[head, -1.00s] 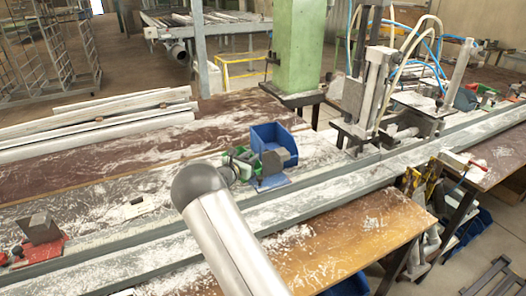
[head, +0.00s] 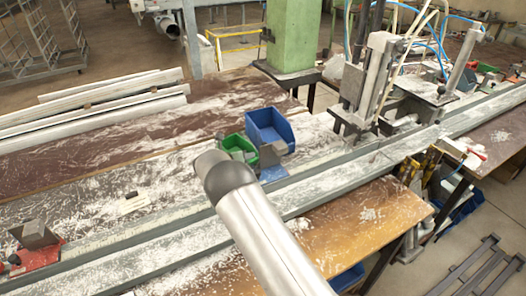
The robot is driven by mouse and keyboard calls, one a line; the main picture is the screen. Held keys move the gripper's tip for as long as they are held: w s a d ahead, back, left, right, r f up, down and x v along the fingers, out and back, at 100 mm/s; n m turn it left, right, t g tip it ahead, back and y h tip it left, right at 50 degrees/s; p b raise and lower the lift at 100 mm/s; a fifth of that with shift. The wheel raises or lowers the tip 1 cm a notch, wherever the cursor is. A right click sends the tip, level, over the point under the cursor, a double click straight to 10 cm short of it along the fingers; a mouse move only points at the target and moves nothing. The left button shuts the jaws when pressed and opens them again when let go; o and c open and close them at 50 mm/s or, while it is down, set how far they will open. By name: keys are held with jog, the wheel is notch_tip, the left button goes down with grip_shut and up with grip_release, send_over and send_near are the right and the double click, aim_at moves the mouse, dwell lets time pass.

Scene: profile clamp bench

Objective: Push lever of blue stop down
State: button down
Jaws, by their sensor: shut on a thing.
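The blue stop (head: 272,174) sits at the back edge of the rail (head: 330,170), right of the end of my arm. Its blue base and a grey block (head: 271,155) show. Its lever cannot be made out, and my arm covers part of the area to its left. My gripper is hidden behind the rounded grey joint of my arm, so its fingers and what they touch do not show.
A blue bin (head: 270,130) and a green bin (head: 238,148) stand just behind the stop. A red stop (head: 38,247) is at the far left. A clamp machine (head: 372,85) with hoses stands to the right. Pale profiles (head: 95,110) lie at the back left.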

jog(key=shift+s+f, duration=0.25)
jog(key=shift+f, duration=0.4)
jog(key=c, duration=1.2)
grip_release()
jog(key=shift+c, duration=0.2)
jog(key=shift+r, duration=0.15)
jog(key=shift+w+r, duration=0.1)
jog(key=shift+r, duration=0.05)
jog(key=shift+a, duration=0.1)
jog(key=shift+s+a+r, duration=0.2)
jog(key=b+v, duration=0.4)
jog(key=v, duration=1.2)
jog(key=shift+a+r, duration=0.15)
jog(key=shift+a, duration=0.1)
jog(key=shift+s, duration=0.15)
